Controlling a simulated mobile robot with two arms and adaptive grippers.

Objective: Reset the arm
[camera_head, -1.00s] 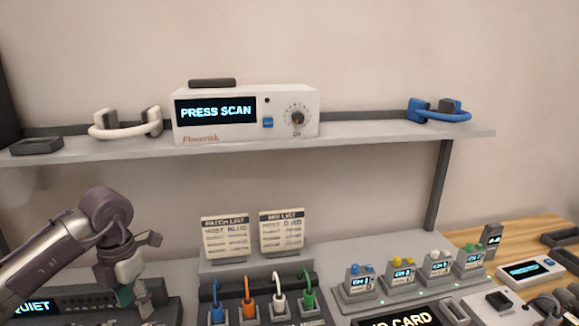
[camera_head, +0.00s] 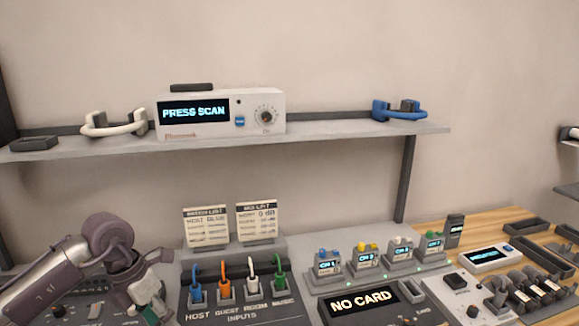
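My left arm comes in from the lower left. Its gripper (camera_head: 150,302) points down over the desk equipment, left of the inputs panel (camera_head: 243,306). I see nothing held in it, but its fingertips are small and partly cut off by the bottom edge, so I cannot tell whether they are open or shut. My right arm and gripper are not in view.
A shelf (camera_head: 330,139) holds a radio unit (camera_head: 265,97) reading "PRESS SCAN", white headphones (camera_head: 112,130) and blue headphones (camera_head: 408,114). Below stand two list cards (camera_head: 206,227), colored plugs (camera_head: 225,289), small labelled packs (camera_head: 368,259) and a "NO CARD" display (camera_head: 362,300).

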